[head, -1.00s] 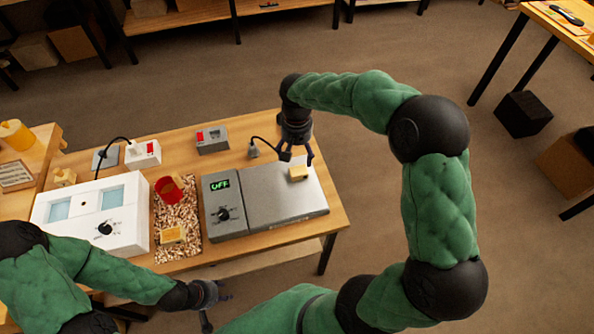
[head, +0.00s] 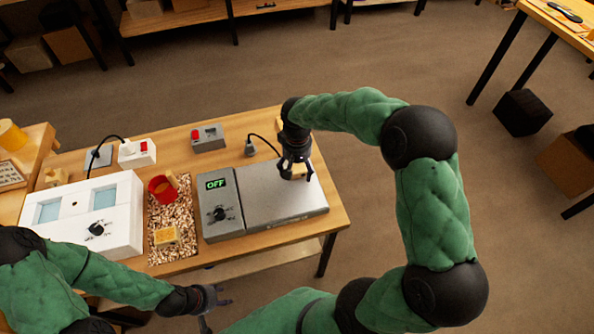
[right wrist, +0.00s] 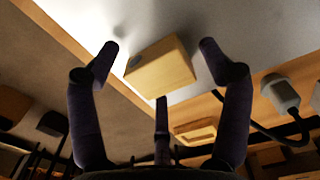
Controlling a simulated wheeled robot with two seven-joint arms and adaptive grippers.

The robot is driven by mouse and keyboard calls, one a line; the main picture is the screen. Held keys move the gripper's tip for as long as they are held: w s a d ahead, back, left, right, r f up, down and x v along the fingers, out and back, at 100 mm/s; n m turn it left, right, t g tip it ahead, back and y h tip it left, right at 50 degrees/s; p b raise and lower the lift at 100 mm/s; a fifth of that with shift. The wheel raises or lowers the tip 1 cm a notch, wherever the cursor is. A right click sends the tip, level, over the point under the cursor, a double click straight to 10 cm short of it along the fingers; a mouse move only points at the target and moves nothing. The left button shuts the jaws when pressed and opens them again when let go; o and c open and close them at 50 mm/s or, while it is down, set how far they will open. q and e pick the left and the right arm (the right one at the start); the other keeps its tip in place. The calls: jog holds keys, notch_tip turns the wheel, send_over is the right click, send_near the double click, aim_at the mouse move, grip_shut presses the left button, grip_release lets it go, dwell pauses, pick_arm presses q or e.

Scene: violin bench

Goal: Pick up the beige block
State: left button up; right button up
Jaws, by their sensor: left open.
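A beige block (head: 299,174) sits on the grey metal top of the device with the green OFF display (head: 216,184). My right gripper (head: 293,168) is over this block, with its fingers coming down around it and partly hiding it. In the right wrist view the block (right wrist: 162,70) lies between the spread fingertips of my right gripper (right wrist: 159,48), with gaps on both sides; the gripper is open. My left gripper (head: 222,306) is open and empty, off the bench's front edge.
A tray of wood chips (head: 176,215) holds a red cup (head: 160,190) and a yellowish block (head: 165,237). A white device (head: 122,213) stands left of it. A grey box with a red switch (head: 207,138) and a cabled plug (head: 250,148) are behind.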

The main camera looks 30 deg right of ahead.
jog(key=c, duration=0.9)
jog(key=shift+c, duration=0.2)
